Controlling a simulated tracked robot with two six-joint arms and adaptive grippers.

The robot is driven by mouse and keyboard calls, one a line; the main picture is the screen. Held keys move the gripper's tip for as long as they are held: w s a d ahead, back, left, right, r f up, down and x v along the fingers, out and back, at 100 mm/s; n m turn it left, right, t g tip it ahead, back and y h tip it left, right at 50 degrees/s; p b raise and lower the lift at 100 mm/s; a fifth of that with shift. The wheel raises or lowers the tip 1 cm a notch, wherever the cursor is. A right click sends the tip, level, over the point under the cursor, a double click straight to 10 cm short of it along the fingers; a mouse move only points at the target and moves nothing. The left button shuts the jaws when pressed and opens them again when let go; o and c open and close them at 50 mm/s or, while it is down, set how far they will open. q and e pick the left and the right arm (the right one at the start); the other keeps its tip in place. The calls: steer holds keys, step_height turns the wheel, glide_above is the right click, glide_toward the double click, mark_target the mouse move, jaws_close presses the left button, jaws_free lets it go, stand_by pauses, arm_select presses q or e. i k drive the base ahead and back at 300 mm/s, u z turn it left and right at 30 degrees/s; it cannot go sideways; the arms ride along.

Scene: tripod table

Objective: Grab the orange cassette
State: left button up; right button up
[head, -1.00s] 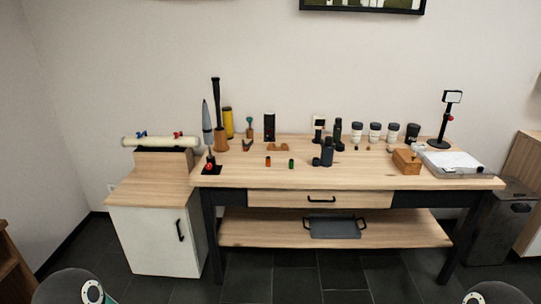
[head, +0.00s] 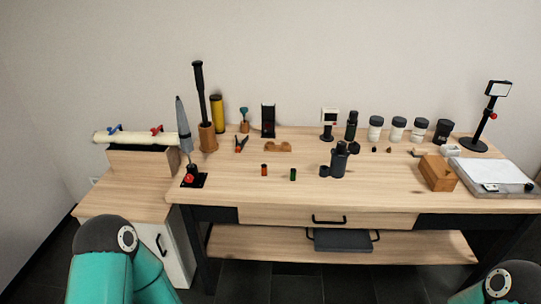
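A small orange cassette (head: 264,170) stands on the wooden table (head: 230,187), left of the middle and towards the front half. A similar small green cassette (head: 293,175) stands just to its right, apart from it. Both look upright and have dark tops. Neither of my grippers is in view. Only teal and dark links of my two arms show at the bottom left and bottom right, well in front of the table.
A dark binocular-like object (head: 339,160) stands right of the cassettes. Behind are orange-handled pliers (head: 240,144) and a brown wooden piece (head: 277,147). A wooden box (head: 438,173) and white-topped tray (head: 490,171) sit right. The tabletop in front of the cassettes is clear.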

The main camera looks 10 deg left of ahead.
mark_target(264, 167)
steer(key=u, duration=0.25)
steer(key=i, duration=1.25)
steer(key=u, duration=0.45)
